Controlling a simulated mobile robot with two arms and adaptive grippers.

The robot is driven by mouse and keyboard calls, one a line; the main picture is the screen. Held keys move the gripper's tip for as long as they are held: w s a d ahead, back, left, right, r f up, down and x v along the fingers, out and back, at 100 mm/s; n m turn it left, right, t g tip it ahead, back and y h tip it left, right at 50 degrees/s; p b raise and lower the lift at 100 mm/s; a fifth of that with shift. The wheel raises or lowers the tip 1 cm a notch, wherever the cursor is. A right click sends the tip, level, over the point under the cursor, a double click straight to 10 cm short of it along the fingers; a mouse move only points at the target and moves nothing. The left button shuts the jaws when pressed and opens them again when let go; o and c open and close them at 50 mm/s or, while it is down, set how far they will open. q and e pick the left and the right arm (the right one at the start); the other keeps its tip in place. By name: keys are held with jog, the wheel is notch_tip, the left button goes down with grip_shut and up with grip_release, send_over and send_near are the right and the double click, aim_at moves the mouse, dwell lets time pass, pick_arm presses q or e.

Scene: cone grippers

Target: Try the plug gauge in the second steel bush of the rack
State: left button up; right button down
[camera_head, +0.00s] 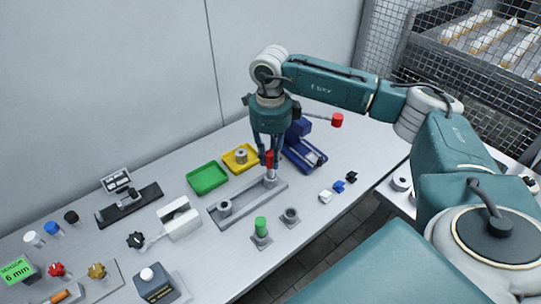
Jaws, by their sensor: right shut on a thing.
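The rack (248,195) is a long grey bar on the table with a steel bush at each end. The near-left bush (225,208) stands clear. My right gripper (268,156) points down over the far-right bush (270,180), its fingers shut on a red-handled plug gauge (269,159). The gauge is upright, right above that bush; I cannot tell if its tip is inside. A green-topped plug (261,225) stands in a small square holder in front of the rack. My left gripper is out of view.
A green tray (207,178) is empty; a yellow tray (231,165) holds a steel bush (241,157). A blue press (304,150) with a red-knobbed lever stands close behind my gripper. A bush-like ring (290,215) sits in front.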

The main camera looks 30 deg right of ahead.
jog(key=shift+f+b, duration=1.1)
jog(key=shift+f, duration=0.35)
jog(key=shift+r, duration=0.15)
dwell(0.8)
jog(key=shift+r+p, duration=1.2)
jog(key=shift+r, duration=0.65)
jog(key=shift+r, duration=0.1)
jog(key=shift+r+p, duration=1.6)
jog(key=shift+r, duration=0.9)
